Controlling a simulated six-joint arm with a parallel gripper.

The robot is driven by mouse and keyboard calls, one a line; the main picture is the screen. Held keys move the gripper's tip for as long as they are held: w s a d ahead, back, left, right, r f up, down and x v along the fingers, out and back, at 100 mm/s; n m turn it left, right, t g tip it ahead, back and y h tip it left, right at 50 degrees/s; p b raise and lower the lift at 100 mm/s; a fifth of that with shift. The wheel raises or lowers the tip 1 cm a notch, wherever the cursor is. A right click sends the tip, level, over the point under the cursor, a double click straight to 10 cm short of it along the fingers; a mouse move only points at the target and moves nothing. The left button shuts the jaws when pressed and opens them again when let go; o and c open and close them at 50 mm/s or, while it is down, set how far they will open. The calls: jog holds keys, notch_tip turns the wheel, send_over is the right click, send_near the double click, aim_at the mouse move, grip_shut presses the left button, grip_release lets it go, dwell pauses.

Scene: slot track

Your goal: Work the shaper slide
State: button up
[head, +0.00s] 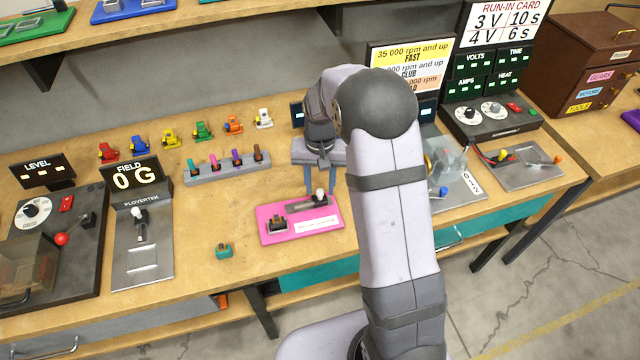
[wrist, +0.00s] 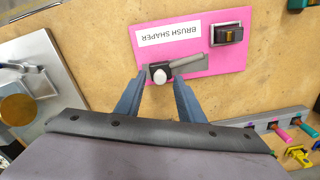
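The brush shaper is a pink plate (head: 273,236) on the bench; it also shows in the wrist view (wrist: 200,27). Its slide has a white-topped knob (head: 319,193) on a dark block at one end of a grey track (head: 300,206). In the wrist view the white knob (wrist: 159,76) is at the left end of the track. A dark holder with an orange-brown part (wrist: 228,34) sits on the plate. My gripper (wrist: 159,83) is open, its two blue fingers apart on either side of the knob in the wrist view. I cannot tell whether they touch it or how high they are.
A grey rack (head: 228,168) with several coloured pegs stands behind the plate. A small teal piece (head: 223,251) lies front left. The field panel (head: 142,250) is farther left. Several small coloured figures line the back. Bare wood lies around the plate.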

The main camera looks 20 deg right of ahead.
jog(key=shift+f, duration=0.55)
grip_shut()
jog(key=shift+w+a, duration=0.15)
jog(key=shift+a, duration=2.15)
grip_release()
jog(key=shift+r, duration=0.15)
notch_tip(320, 180, up, 7)
jog(key=b, duration=0.1)
jog(key=shift+b, duration=0.4)
